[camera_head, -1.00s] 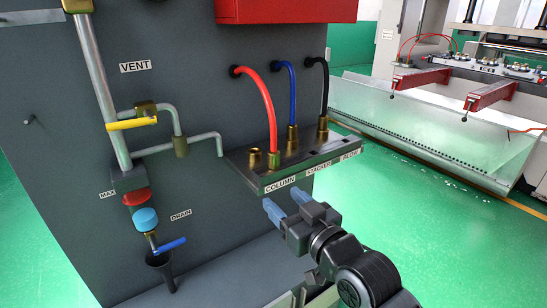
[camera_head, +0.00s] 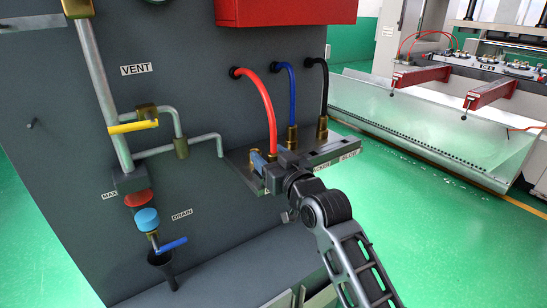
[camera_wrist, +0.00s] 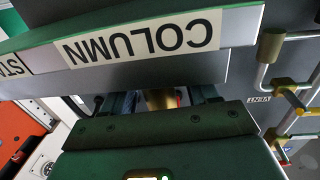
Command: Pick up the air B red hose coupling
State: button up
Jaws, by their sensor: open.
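The red hose (camera_head: 268,100) arches from the dark panel down to its brass coupling (camera_head: 272,156), at the left end of the labelled ledge. My gripper (camera_head: 268,158) is open at this coupling; one blue fingertip shows just left of it, and the gripper body hides the lower part. In the wrist view, a brass piece (camera_wrist: 160,99) shows between my two fingers (camera_wrist: 158,103), partly hidden by the gripper body and ledge. I cannot tell whether the fingers touch it.
The ledge (camera_head: 322,154) carries the blue hose (camera_head: 291,95) and black hose (camera_head: 324,90) close on the right. Its COLUMN label (camera_wrist: 140,40) fills the upper wrist view. The yellow-handled valve (camera_head: 133,127) and pipes are left. A red box (camera_head: 285,10) hangs above.

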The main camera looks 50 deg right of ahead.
jog(key=shift+w+d, duration=0.1)
jog(key=shift+w, duration=0.15)
jog(key=shift+c, duration=0.3)
jog(key=c, duration=1)
jog(key=shift+r, duration=0.1)
